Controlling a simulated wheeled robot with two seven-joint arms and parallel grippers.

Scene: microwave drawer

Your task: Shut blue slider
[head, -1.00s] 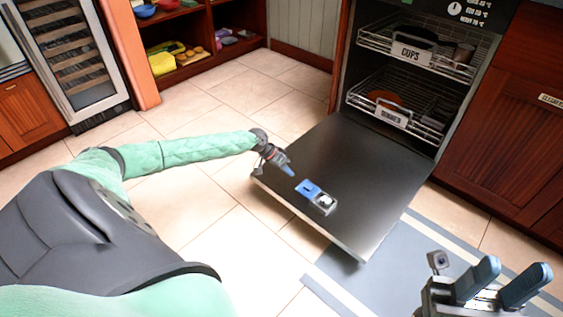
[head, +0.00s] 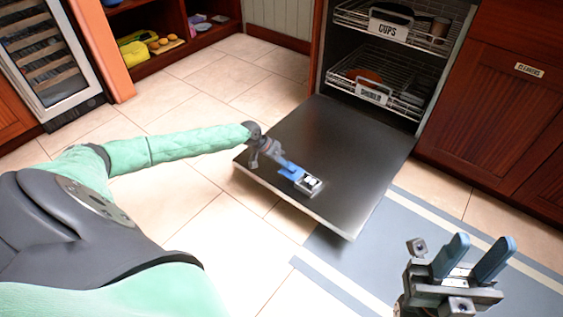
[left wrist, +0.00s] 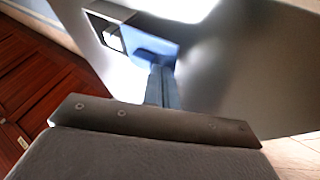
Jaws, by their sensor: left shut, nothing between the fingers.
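The blue slider (head: 291,171) is on the inner face of the lowered dishwasher-like door, next to a small grey-and-white dispenser cup (head: 309,185). In the left wrist view the blue slider (left wrist: 153,46) lies just beyond my fingertips, with the dispenser's dark-edged opening (left wrist: 112,38) to its left. My left gripper (head: 277,161) is shut and empty, its blue fingers at the slider's near-left end. In the left wrist view the fingertips (left wrist: 161,70) appear to touch or nearly touch it; I cannot tell which. My right gripper (head: 473,257) is open and empty, low at the right.
The open door (head: 335,150) juts out over the tiled floor. Above it are wire racks labelled CUPS (head: 388,28) and another label (head: 372,92). A grey striped mat (head: 440,225) lies at the right. Wooden cabinets (head: 500,110) stand behind it.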

